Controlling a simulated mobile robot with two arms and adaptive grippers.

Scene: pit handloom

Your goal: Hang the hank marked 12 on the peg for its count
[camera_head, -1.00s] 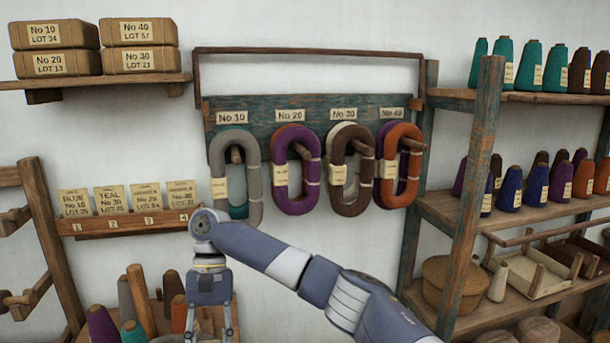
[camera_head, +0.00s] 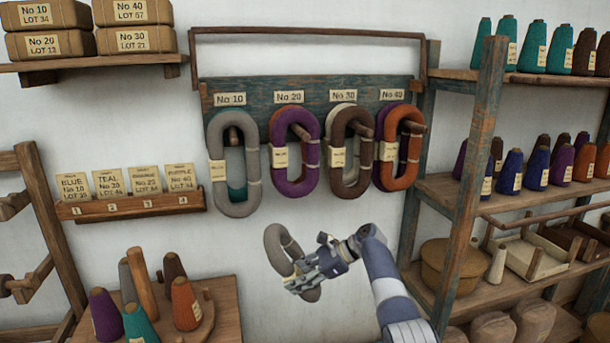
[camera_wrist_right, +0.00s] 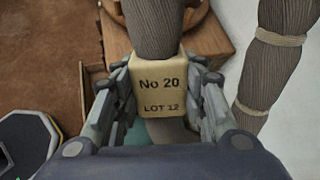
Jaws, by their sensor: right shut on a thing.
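A grey-brown hank (camera_head: 280,248) is held by my right gripper (camera_head: 310,268), below the peg board and clear of the wall hanks. Its paper band (camera_wrist_right: 160,88) reads "No 20 LOT 12" in the right wrist view, with a jaw on each side. The peg board (camera_head: 260,88) carries labels No 10, No 20 (camera_head: 289,97), No 30 and No 40. My left gripper is out of view.
Grey (camera_head: 219,150), brown (camera_head: 340,190) and orange (camera_head: 390,183) hanks hang under the other labels. A wooden post (camera_head: 480,140) and cone shelves stand at right. A card rack (camera_head: 130,207) is at left, above a table (camera_head: 228,310) with cones. The wall below the hanks is bare.

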